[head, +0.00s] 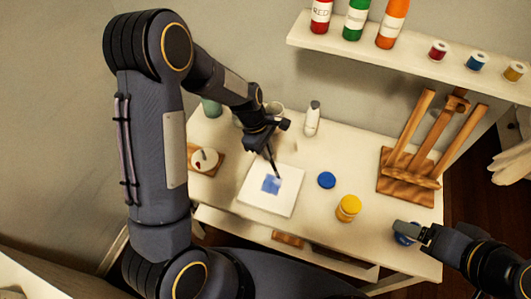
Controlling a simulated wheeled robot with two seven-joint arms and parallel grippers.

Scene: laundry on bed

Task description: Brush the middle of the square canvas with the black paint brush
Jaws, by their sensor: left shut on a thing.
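The square white canvas (256,200) lies flat on the table, with a blue painted patch (270,184) around its middle. My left gripper (267,142) is above the canvas's far edge, shut on the black paint brush (272,163). The brush points down, its tip at the upper right part of the blue patch. I cannot tell whether the tip touches the canvas. My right gripper (411,231) is at the table's right front edge, beside or over a blue round object that it partly hides. Its jaw opening is unclear.
A blue lid (327,180) and a yellow jar (348,208) stand right of the canvas. A wooden easel (408,190) stands further right. A white bottle (312,118) is behind. A shelf (400,57) with bottles and small jars hangs above. A wooden board (206,173) lies left.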

